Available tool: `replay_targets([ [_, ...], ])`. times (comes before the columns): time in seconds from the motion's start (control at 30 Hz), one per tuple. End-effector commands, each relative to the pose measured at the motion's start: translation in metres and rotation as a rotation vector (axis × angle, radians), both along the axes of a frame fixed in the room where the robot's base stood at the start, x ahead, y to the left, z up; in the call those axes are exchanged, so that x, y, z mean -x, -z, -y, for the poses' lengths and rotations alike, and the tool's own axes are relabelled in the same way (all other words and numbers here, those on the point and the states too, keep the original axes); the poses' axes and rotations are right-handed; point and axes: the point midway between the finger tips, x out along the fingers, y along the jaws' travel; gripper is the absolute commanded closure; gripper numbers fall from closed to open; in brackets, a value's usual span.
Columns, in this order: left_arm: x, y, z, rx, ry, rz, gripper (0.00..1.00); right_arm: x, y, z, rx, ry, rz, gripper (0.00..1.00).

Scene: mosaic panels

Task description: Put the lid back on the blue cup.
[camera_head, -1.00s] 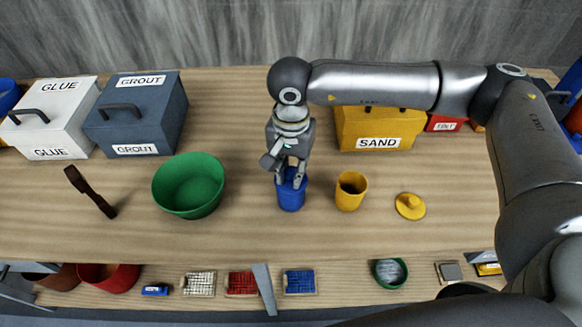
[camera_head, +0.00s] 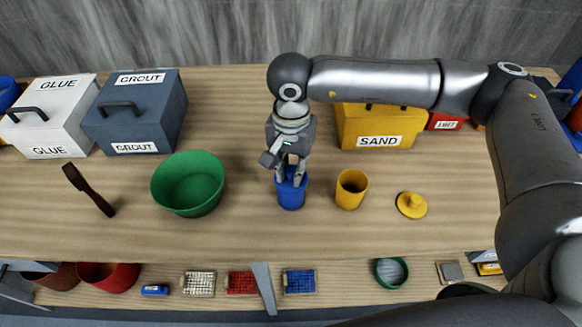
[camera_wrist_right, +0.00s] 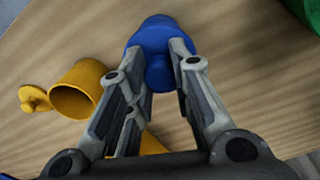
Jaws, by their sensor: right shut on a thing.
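The blue cup (camera_head: 291,202) stands upright on the table, left of the yellow cup. The blue lid (camera_wrist_right: 155,42) is at the cup's mouth, with its knob between my fingertips in the wrist view. My right gripper (camera_head: 291,181) points down over the cup and is shut on the lid's knob. The fingers partly hide the lid in the head view, so I cannot tell whether it is fully seated on the rim. My left gripper is not in view.
A yellow cup (camera_head: 351,190) stands open to the right, with a yellow lid (camera_head: 411,205) lying beyond it. A green bowl (camera_head: 187,184) and a brown tool (camera_head: 88,190) are to the left. GLUE (camera_head: 58,115), GROUT (camera_head: 137,110) and SAND (camera_head: 378,127) boxes line the back.

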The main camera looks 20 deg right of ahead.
Motion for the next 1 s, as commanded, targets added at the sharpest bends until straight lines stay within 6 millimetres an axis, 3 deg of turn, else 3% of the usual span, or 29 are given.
replay_targets([
  [1.0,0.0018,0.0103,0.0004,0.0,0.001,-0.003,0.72,-0.0002,0.0009,-0.0002,-0.002,0.0,0.001,0.9],
])
